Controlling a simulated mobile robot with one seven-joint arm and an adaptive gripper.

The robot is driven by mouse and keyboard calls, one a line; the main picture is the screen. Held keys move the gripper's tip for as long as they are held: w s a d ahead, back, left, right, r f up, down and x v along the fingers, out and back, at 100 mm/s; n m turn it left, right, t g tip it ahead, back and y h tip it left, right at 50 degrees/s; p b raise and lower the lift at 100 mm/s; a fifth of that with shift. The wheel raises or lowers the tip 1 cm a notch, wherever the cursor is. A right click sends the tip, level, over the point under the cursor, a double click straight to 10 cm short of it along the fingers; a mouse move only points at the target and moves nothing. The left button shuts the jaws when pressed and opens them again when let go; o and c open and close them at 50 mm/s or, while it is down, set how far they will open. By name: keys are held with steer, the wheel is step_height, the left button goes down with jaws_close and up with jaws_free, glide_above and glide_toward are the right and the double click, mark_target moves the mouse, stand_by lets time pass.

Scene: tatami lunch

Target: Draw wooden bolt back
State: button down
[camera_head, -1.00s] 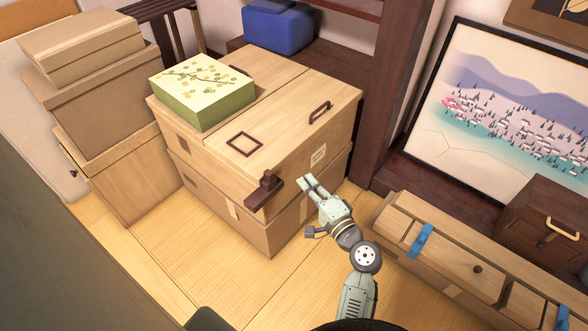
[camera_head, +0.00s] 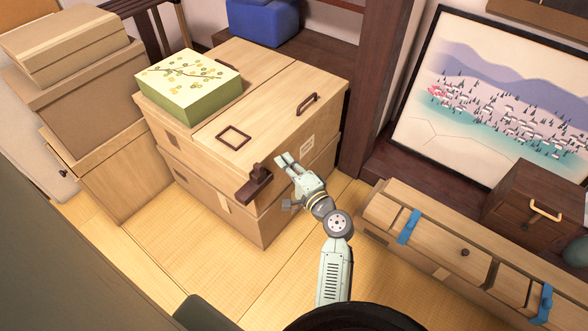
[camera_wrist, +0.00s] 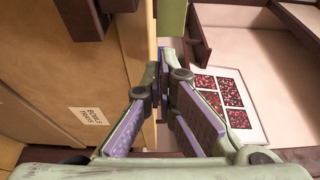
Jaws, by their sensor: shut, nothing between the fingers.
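The dark wooden bolt (camera_head: 257,182) sits at the near corner of a pale wooden chest (camera_head: 270,110), with an upright knob at its upper end. My gripper (camera_head: 281,158) is just to the right of the bolt's knob, in front of the chest's labelled side. Its fingers are shut and empty, and I see no contact with the bolt. The wrist view shows the fingers (camera_wrist: 165,85) beside the chest's wooden face (camera_wrist: 70,60). A dark wooden block (camera_wrist: 82,15) stands out at the upper left there; I cannot tell if it is the bolt.
A green patterned box (camera_head: 190,85) stands on the chest's lid. Stacked boxes (camera_head: 85,95) stand on the left. A long wooden crate with blue straps (camera_head: 409,227) is at the right, below a framed landscape picture (camera_head: 490,95). Tatami floor (camera_head: 215,235) is clear in front.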

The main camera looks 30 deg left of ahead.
mark_target(258, 179)
steer(key=shift+s+a+p, duration=0.75)
steer(key=shift+s+a, duration=0.55)
steer(key=shift+s, duration=0.2)
steer(key=s, duration=0.4)
steer(key=shift+s+a+f+b, duration=0.1)
steer(key=shift+s+a+b, duration=0.05)
steer(key=shift+s+b, duration=0.2)
steer(key=shift+s+a, duration=0.1)
steer(key=shift+s, duration=0.35)
